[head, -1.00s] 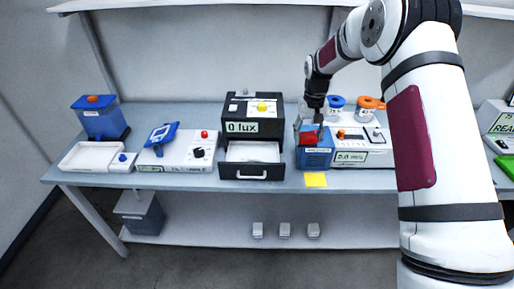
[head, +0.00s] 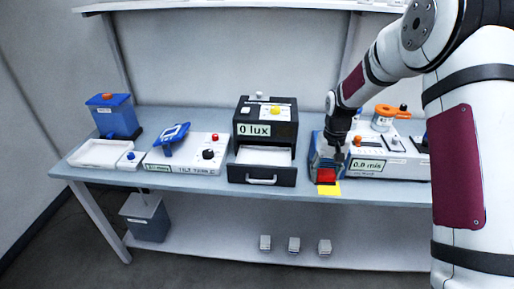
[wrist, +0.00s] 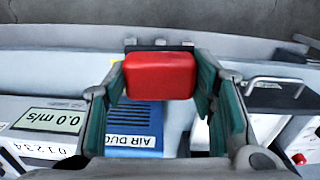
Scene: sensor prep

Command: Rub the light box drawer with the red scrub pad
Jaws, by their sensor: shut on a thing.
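The red scrub pad (wrist: 160,75) is between the fingers of my gripper (wrist: 162,84) in the wrist view, and the fingers are shut on it. In the head view the red pad (head: 326,175) shows at the tip of my gripper (head: 328,160), in front of the blue air duct box. The light box (head: 265,122) is a black box reading "0 lux", left of my gripper. Its drawer (head: 262,179) is pulled out at the front, with a white inside and a silver handle. The handle (wrist: 276,82) also shows at the right of the wrist view, apart from the pad.
The blue air duct box (wrist: 132,122) lies below the pad in the wrist view. A yellow sheet (head: 328,189) is at the table's front edge. The 0.0 m/s meter (head: 372,166) stands right of my gripper. The tilt device (head: 186,155) stands left of the light box.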

